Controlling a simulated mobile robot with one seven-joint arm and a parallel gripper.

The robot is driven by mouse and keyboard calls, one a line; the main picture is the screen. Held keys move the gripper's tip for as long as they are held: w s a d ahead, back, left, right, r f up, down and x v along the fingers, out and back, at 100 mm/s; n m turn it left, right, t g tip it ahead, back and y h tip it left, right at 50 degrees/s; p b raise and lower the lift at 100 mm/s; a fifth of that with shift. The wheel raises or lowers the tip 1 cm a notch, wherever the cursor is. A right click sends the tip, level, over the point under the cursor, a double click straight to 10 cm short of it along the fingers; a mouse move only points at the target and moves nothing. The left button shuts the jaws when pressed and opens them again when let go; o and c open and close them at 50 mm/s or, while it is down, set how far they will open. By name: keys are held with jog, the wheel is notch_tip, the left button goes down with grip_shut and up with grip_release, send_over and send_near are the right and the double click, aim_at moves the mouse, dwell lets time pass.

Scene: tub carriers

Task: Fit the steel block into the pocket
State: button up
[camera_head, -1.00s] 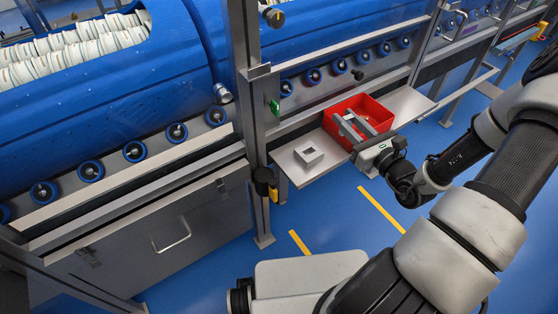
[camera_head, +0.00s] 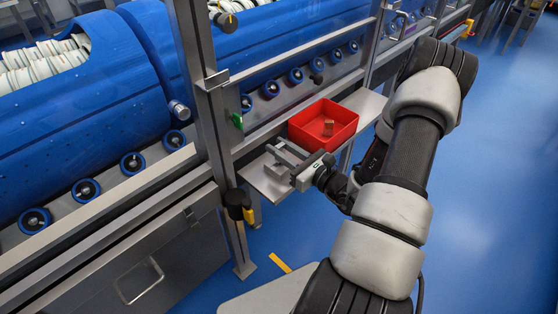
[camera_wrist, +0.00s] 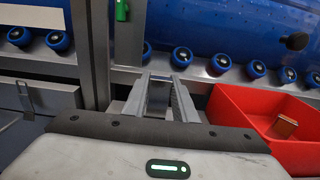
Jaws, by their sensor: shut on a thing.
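My gripper (camera_head: 275,147) is over the left part of the narrow steel shelf (camera_head: 262,186), left of the red bin. In the wrist view its two grey fingers (camera_wrist: 160,80) point away from me with a narrow gap between them. The fingers are shut on the steel block, which blends with the grey metal and is hard to make out. The light grey piece with the square pocket is mostly hidden under my gripper. I cannot tell whether the block touches it.
The red bin (camera_head: 345,111) stands on the shelf just right of my gripper, with a small brown block (camera_head: 328,127) in it. A steel post (camera_head: 200,100) rises left of the shelf. Blue rollers (camera_head: 132,163) and a blue drum (camera_head: 80,120) lie behind. The shelf's right end is bare.

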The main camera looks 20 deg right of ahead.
jog(key=shift+f+b, duration=0.45)
jog(key=shift+f, duration=1.3)
jog(key=shift+f, duration=0.15)
jog(key=shift+f, duration=0.15)
jog(key=o, duration=0.9)
jog(key=shift+o, duration=0.2)
jog(key=shift+r, duration=0.2)
jog(key=shift+r, duration=0.15)
jog(key=p+v, duration=0.1)
jog(key=v, duration=1.1)
jog(key=shift+p, duration=0.35)
